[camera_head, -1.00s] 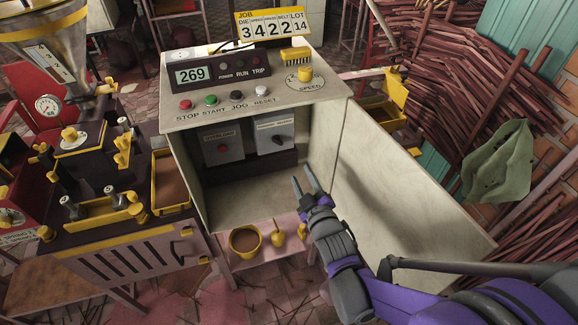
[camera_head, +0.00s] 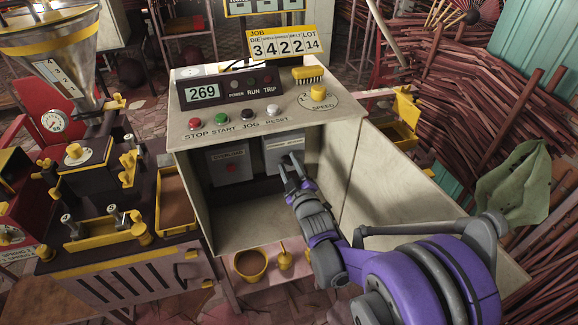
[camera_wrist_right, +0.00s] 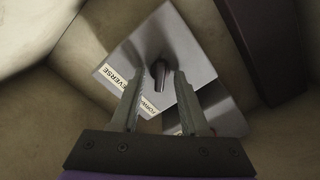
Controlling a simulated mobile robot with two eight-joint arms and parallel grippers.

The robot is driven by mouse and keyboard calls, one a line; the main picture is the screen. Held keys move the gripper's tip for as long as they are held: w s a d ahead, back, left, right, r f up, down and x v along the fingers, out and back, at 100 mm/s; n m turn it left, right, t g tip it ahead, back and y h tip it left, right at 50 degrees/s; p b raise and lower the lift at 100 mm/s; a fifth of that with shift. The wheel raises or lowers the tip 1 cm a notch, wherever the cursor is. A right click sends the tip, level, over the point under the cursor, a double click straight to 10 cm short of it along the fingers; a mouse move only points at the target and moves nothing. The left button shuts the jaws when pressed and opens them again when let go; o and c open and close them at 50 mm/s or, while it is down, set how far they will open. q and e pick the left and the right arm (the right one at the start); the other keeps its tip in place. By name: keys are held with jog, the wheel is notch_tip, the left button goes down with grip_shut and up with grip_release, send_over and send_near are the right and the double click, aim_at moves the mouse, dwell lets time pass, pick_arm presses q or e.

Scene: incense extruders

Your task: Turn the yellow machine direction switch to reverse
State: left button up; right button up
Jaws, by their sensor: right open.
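The direction switch is a dark knob (camera_wrist_right: 158,72) on a grey box (camera_wrist_right: 185,45) inside the open cabinet. In the right wrist view, labels reading REVERSE (camera_wrist_right: 120,76) and FORWARD (camera_wrist_right: 146,106) sit beside it. The knob's pointer runs toward the lower part of that view, near the FORWARD label. My right gripper (camera_wrist_right: 157,85) is open, with the knob showing between its two fingertips; I cannot tell whether they touch it. In the head view the gripper (camera_head: 291,168) reaches into the cabinet and hides the knob in front of the box (camera_head: 283,150). My left gripper is not in view.
The cabinet's open door (camera_head: 400,200) stands to the right of my arm. A second box (camera_head: 229,163) with a red button is on the left inside. The control panel (camera_head: 290,118) overhangs the opening; a small shelf with a yellow bowl (camera_head: 250,265) is below.

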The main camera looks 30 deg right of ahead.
grip_shut()
jog(key=shift+m, duration=0.4)
jog(key=m+p, duration=0.1)
jog(key=m, duration=0.7)
jog(key=shift+p, duration=0.3)
jog(key=m, duration=0.5)
jog(key=shift+d+p, duration=0.1)
jog(key=shift+p, duration=0.3)
jog(key=shift+m, duration=1.9)
jog(key=shift+m+p, duration=0.3)
